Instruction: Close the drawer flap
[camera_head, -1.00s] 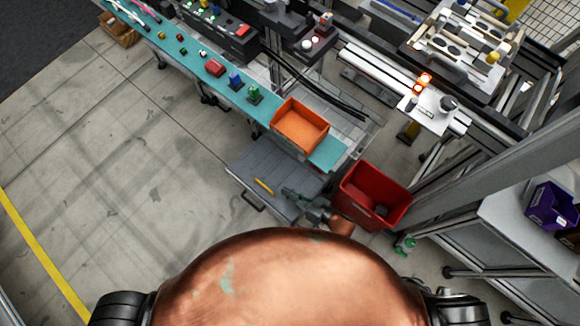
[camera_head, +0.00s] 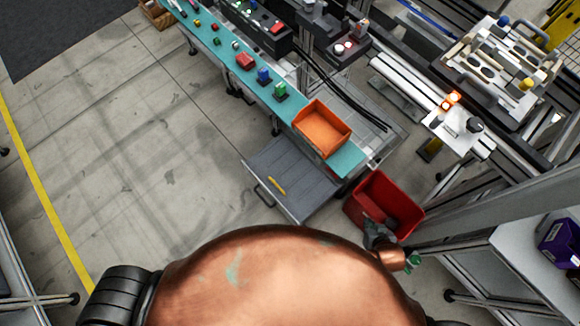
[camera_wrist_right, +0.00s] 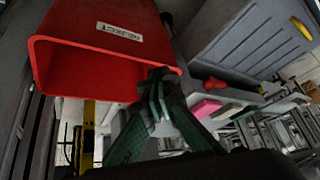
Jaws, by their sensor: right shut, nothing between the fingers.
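My left gripper is out of view.
An orange tray (camera_head: 322,130) stands on the teal bench (camera_head: 347,161) above the flap. Small coloured parts line the bench. The floor left of the flap is clear.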

